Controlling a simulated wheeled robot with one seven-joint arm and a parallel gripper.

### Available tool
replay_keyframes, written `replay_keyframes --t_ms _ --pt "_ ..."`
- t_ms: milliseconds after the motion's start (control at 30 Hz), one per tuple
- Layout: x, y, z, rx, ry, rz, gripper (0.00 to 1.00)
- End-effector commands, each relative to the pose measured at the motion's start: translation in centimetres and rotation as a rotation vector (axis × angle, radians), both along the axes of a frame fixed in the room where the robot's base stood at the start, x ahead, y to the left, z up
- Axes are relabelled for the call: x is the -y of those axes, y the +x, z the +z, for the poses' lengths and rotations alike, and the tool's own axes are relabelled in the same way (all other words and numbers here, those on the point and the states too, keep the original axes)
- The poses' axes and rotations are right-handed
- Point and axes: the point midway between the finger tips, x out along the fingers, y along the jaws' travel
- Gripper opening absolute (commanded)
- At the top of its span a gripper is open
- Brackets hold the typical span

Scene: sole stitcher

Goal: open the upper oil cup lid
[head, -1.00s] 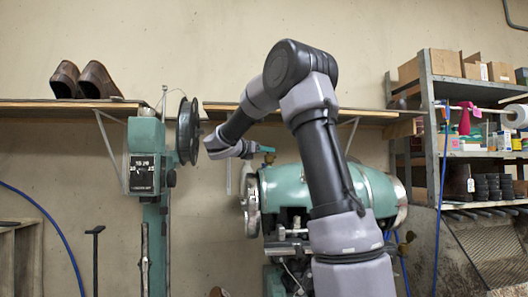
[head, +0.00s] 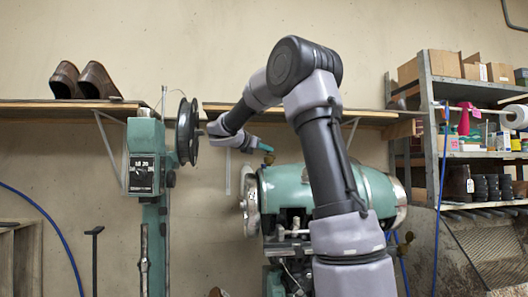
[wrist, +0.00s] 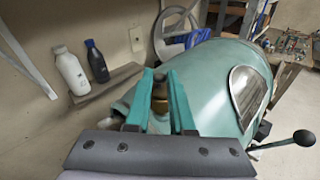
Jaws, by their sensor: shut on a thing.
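The green sole stitcher head (head: 290,188) stands right of centre in the head view; its rounded green housing (wrist: 210,75) fills the middle of the wrist view. A small brass piece (wrist: 160,95), seemingly the upper oil cup or its lid, stands at the housing's left end. My gripper (wrist: 161,88) has its teal fingers on either side of this piece and is shut on it. In the head view my gripper (head: 266,152) is just above the housing's upper left. The brass piece is too small there, and I cannot tell how far the lid is tilted.
A black reel (head: 187,132) on a green post stands close left of my gripper. A wooden wall shelf (head: 290,112) runs behind my arm. A white bottle (wrist: 70,70) and a dark bottle (wrist: 96,62) stand on a small ledge. A black-knobbed lever (wrist: 303,138) sticks out right.

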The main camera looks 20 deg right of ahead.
Motion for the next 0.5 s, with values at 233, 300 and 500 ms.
replay_keyframes --t_ms 233,300,500 --pt "0.9 -0.3 1.0 0.067 0.220 -0.002 0.00" --pt "1.1 -0.4 1.2 0.085 0.285 -0.002 0.00" --pt "1.9 -0.6 1.7 0.138 0.466 -0.001 0.00"
